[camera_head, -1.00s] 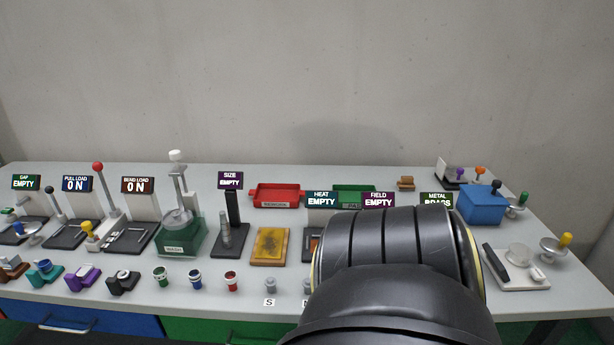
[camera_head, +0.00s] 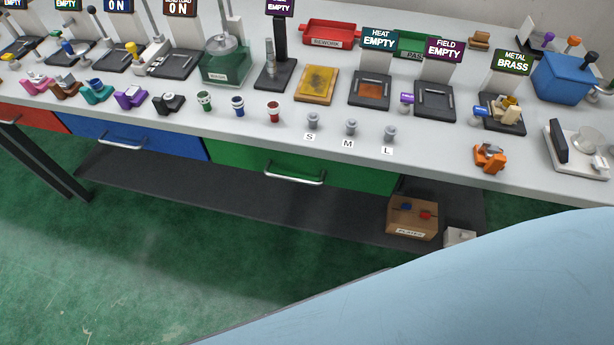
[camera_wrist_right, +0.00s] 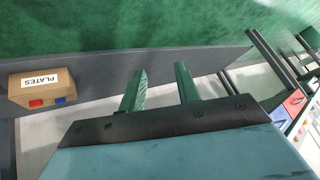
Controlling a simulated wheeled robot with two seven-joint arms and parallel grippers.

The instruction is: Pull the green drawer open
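The green drawer (camera_head: 350,172) is under the front of the bench in the head view, right of the blue drawer. Its front looks flush with the bench, and its metal bar handle (camera_head: 295,177) is bare, with no gripper on it. My right gripper (camera_wrist_right: 160,68) shows in the right wrist view with its two fingers apart and nothing between them. In the head view its fingers are not visible; a large pale blue surface, probably my right arm, fills the lower right. I cannot make out the green drawer in the wrist view. My left gripper is not in view.
A blue drawer (camera_head: 140,138) and a red drawer (camera_head: 30,117) lie left of it. A cardboard box labelled PLATES (camera_head: 412,218) stands on the dark lower shelf (camera_head: 250,195); it also shows in the wrist view (camera_wrist_right: 42,88). The green floor in front is clear.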

